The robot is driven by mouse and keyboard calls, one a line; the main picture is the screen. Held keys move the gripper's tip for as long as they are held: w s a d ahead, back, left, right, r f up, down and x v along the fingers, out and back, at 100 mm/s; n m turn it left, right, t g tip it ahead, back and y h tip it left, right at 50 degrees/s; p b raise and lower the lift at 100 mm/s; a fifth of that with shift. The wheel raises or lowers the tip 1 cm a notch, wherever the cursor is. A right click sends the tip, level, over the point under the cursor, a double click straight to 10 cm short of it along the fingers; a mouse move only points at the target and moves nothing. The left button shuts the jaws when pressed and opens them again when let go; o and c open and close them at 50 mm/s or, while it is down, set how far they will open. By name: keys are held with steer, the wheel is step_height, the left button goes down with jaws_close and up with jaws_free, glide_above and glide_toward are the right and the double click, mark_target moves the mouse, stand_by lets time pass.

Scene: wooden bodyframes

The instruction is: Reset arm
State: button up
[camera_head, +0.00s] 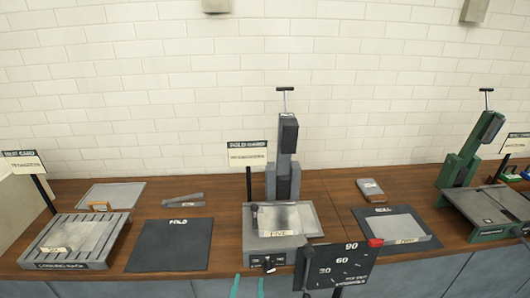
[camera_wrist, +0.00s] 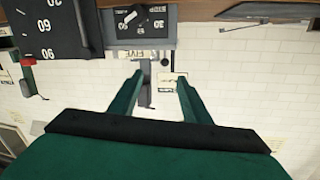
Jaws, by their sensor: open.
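My gripper (camera_head: 248,286) shows at the bottom edge of the head view as two teal fingertips with a gap between them. It is in front of the counter's front edge, below the middle press machine (camera_head: 284,222). In the wrist view my gripper (camera_wrist: 160,77) has two green fingers spread apart with nothing held between them. The wrist picture is upside down, and the machine's front panel with a dial (camera_wrist: 140,20) appears beyond the fingertips. The rest of my arm is not seen in the head view.
The wooden counter (camera_head: 230,215) holds a slatted rack (camera_head: 75,262), a black FOLD mat (camera_head: 170,246), a ROLL mat (camera_head: 420,243) and a green machine (camera_head: 460,165).

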steer(key=s+d+f+n+g+y, duration=0.1)
steer(key=s+f, duration=0.3)
steer(key=s, duration=0.8)
steer(key=s+d+f+n+g+y, duration=0.1)
steer(key=s+f, duration=0.4)
steer(key=s, duration=0.8)
steer(key=s+d+r+n, duration=0.1)
steer(key=s+d+r, duration=0.1)
steer(key=s, duration=0.7)
steer(key=shift+d+r, duration=0.4)
steer(key=shift+r, duration=0.05)
